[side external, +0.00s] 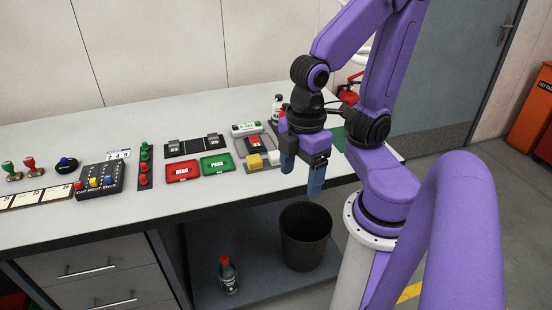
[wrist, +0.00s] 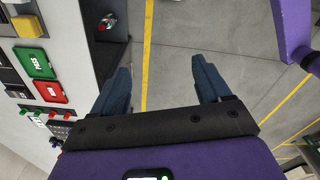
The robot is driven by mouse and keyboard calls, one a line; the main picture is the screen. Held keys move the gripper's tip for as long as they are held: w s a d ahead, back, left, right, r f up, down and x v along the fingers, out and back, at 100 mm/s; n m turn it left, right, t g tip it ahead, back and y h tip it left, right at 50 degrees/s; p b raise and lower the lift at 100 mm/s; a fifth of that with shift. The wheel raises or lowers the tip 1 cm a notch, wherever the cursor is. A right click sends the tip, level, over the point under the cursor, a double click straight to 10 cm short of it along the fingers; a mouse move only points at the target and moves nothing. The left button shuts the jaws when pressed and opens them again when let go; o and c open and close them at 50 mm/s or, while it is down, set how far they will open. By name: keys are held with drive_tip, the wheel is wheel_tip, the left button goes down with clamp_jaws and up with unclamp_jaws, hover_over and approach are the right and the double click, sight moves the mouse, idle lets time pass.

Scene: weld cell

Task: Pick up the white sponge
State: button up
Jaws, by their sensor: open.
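My gripper (side external: 303,176) points down at the bench's front edge, right of the white block. Its blue fingers (wrist: 160,68) are apart, with only floor showing between them.
Red and green trays (side external: 215,164) lie left of the blocks on the grey bench (side external: 120,215). A bottle (side external: 277,107) stands behind. A dark bin (side external: 304,240) and another bottle (side external: 228,275) stand on the lower shelf. The bench front is mostly clear.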

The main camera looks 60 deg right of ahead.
drive_tip(key=w+d+m, duration=0.1)
drive_tip(key=w+d, duration=0.1)
drive_tip(key=w, duration=0.6)
drive_tip(key=m, duration=0.2)
hover_over(274, 155)
wheel_tip(274, 155, down, 16)
drive_tip(key=shift+w+f, duration=0.1)
drive_tip(key=shift+f, duration=0.05)
drive_tip(key=c, duration=1.1)
